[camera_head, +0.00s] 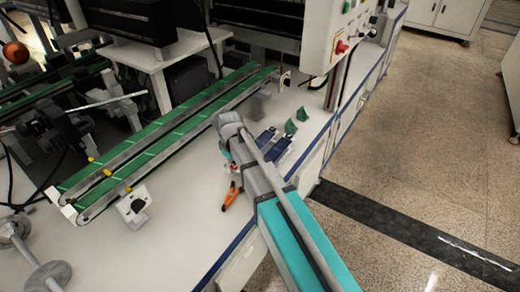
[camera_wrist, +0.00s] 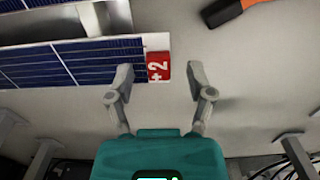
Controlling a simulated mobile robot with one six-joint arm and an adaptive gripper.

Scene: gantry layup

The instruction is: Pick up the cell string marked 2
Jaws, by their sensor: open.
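The cell string marked 2 (camera_wrist: 75,62) is a dark blue strip in the wrist view, with a red end tag (camera_wrist: 158,67) reading "+2". My gripper (camera_wrist: 161,80) is open, with one fingertip on each side of the tag. The left fingertip overlaps the string's right end in the picture. I cannot tell whether it touches. Nothing is held. In the head view, dark blue strings (camera_head: 279,149) lie on the white table right of my wrist; their marks are unreadable and my arm hides part of the area.
Another blue string (camera_wrist: 40,4) lies just above in the wrist view. An orange-handled tool (camera_head: 231,196) lies on the white table (camera_head: 185,240). A green conveyor (camera_head: 165,140) runs behind. Small green pieces (camera_head: 291,126) and a control box (camera_head: 338,35) are to the right.

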